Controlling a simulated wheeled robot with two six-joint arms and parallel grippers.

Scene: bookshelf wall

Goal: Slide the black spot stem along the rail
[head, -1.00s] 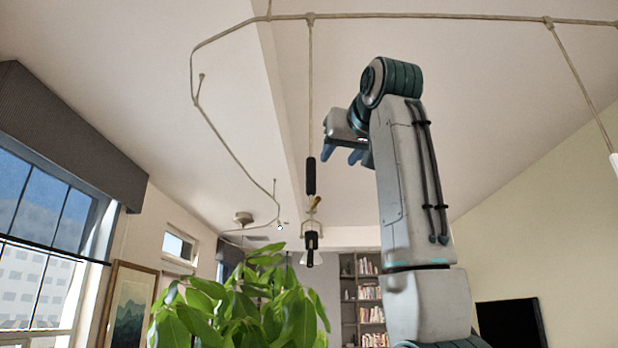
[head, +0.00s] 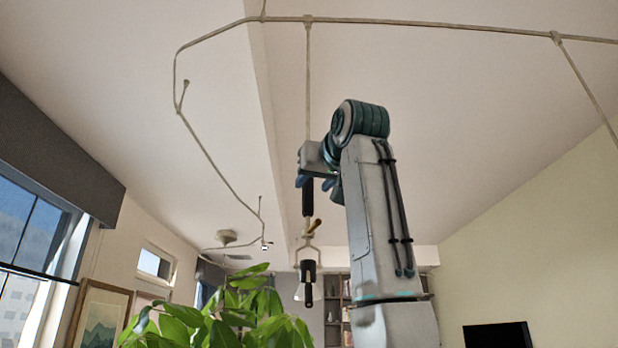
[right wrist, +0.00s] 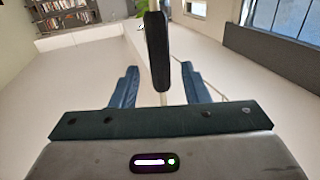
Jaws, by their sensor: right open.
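The black spot stem hangs from the ceiling rail (head: 420,26) on a thin pale rod (head: 308,90). Its black grip (head: 307,200) is in the middle of the head view, with a small wooden-handled joint and a fork holding a black spot head (head: 308,272) below. My right gripper (head: 316,184) is open, at the upper part of the black grip. In the right wrist view, the black grip (right wrist: 157,50) stands between and beyond the two blue fingers (right wrist: 158,88), with a gap on each side. My left gripper is not in view.
A leafy plant (head: 225,320) stands below and left of the stem. The rail bends down at the left towards a ceiling fitting (head: 227,238). Bookshelves (head: 338,305) stand behind.

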